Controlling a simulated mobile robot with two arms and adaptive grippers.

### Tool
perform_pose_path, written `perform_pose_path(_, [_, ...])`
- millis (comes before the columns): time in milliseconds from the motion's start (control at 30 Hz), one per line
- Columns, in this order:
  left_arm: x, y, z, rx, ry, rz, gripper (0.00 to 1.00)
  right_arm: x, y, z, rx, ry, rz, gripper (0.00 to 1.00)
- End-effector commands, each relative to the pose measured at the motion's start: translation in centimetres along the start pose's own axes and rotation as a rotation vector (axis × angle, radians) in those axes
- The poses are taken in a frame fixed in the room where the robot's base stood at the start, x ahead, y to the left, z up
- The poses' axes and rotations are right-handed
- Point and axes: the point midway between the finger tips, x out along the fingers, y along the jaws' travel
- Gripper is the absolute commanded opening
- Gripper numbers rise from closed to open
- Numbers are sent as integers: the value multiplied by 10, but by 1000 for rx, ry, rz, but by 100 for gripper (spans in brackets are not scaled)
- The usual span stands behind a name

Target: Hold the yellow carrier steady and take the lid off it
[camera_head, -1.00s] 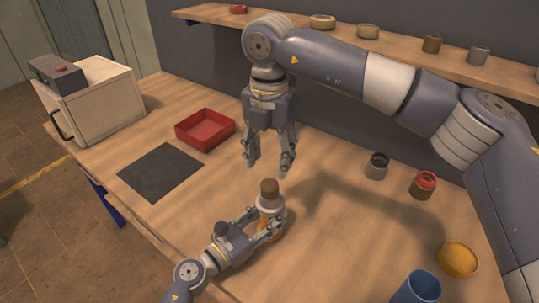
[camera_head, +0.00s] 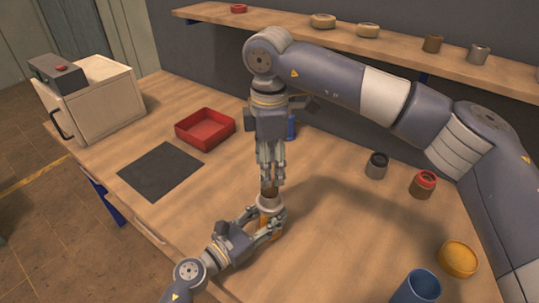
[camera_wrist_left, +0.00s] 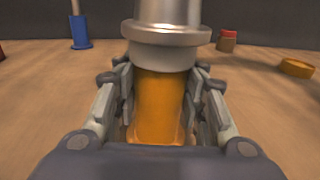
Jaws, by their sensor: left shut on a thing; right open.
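The yellow carrier (camera_wrist_left: 160,105) stands upright in the left wrist view, with my left gripper (camera_head: 269,229) shut around its body from both sides.
A red tray (camera_head: 206,130) and a dark mat (camera_head: 160,171) lie to the left. A grey jar (camera_head: 376,166), a red-topped jar (camera_head: 424,184), a yellow dish (camera_head: 458,257) and a blue cup (camera_head: 417,289) stand right. A blue stand (camera_wrist_left: 80,32) is behind my right gripper.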

Motion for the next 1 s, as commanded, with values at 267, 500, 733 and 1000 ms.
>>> perform_pose_path(267, [0, 0, 0, -1, 1, -1, 0, 43, -1, 0, -1, 0, -3, 50])
perform_pose_path(500, [0, 0, 0, -1, 1, -1, 0, 58, 0, 0, -1, 0, 0, 50])
perform_pose_path(733, [0, 0, -1, -1, 1, -1, 0, 59, 0, 0, -1, 0, 0, 50])
perform_pose_path(1000, [0, 0, -1, -1, 1, -1, 0, 58, 0, 0, -1, -1, 0, 4])
